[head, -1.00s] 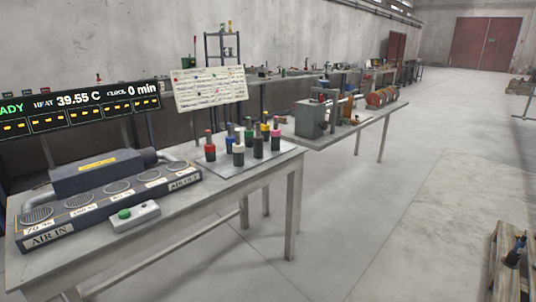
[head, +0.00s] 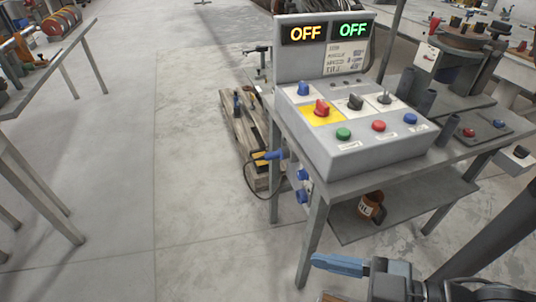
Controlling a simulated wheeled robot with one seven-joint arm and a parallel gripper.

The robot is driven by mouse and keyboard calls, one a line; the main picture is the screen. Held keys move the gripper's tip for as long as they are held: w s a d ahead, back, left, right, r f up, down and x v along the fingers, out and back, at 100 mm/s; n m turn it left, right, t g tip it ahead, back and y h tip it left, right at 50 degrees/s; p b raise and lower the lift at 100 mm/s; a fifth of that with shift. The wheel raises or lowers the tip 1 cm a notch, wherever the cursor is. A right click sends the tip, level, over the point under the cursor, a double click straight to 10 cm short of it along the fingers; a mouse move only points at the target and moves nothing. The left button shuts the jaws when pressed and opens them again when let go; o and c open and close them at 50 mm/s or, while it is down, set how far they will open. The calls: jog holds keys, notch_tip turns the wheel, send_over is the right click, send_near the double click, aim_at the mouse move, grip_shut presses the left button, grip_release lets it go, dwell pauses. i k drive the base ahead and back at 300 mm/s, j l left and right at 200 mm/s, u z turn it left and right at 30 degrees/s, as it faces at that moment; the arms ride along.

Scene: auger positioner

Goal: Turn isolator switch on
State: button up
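A grey control box (head: 362,150) stands on a metal table at the centre right of the head view. On its sloped top is a red rotary knob on a yellow plate (head: 321,110), which looks like the isolator switch.
The box also carries a black rotary knob (head: 355,102), a toggle lever (head: 385,97), and green (head: 343,133), red (head: 379,125) and blue (head: 418,119) buttons. A wooden pallet (head: 247,135) stands behind.

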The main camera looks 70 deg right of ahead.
aim_at(323, 109)
jog(key=z, duration=1.6)
jog(key=u, duration=0.15)
jog(key=k+j, duration=0.05)
